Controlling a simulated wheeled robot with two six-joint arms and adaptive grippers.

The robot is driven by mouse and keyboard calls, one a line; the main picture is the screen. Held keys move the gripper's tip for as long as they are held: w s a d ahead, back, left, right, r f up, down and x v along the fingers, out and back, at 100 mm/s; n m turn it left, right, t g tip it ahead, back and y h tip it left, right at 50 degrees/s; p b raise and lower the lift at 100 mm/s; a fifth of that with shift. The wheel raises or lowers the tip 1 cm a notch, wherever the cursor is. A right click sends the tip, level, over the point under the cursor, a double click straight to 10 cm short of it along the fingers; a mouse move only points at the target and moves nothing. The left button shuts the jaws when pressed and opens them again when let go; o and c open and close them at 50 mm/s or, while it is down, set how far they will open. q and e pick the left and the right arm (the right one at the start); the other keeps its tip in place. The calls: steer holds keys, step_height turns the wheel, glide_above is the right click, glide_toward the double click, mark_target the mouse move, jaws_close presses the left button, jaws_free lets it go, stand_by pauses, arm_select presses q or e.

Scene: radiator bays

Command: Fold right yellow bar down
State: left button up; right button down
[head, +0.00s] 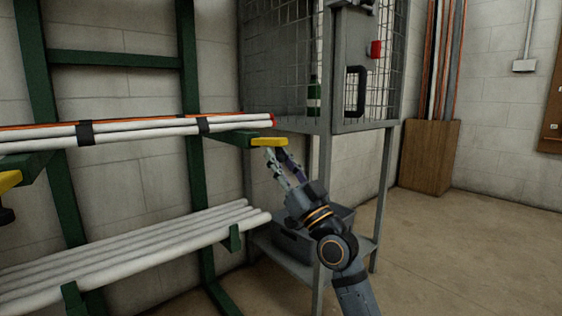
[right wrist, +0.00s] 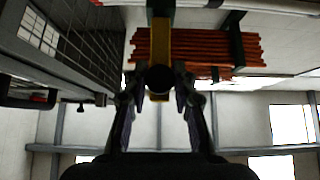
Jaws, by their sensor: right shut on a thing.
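The right yellow bar (head: 269,141) sits level at the end of a green rack arm (head: 235,138), beside the mesh cabinet. My right gripper (head: 274,158) reaches up to it from below. Its fingers are shut on the bar's dark round grip, which shows between the fingers in the right wrist view (right wrist: 159,79), with the yellow bar (right wrist: 160,45) running up from it. Another yellow bar (head: 9,182) shows at the left edge. My left gripper is out of view.
White pipes and an orange one (head: 140,130) lie on the upper arms, tied with black straps. More pale pipes (head: 130,250) lie lower down. The grey mesh cabinet (head: 352,70) stands close behind my right arm, with a grey bin (head: 290,243) on its lower shelf. Floor at right is clear.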

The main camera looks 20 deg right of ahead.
steer(key=shift+w+f, duration=0.2)
steer(key=shift+f, duration=0.1)
steer(key=c, duration=1.4)
jaws_free()
steer(key=o, duration=0.3)
steer(key=shift+w+a, duration=0.1)
steer(key=shift+w, duration=0.05)
steer(key=shift+r, duration=0.1)
step_height(320, 180, up, 10)
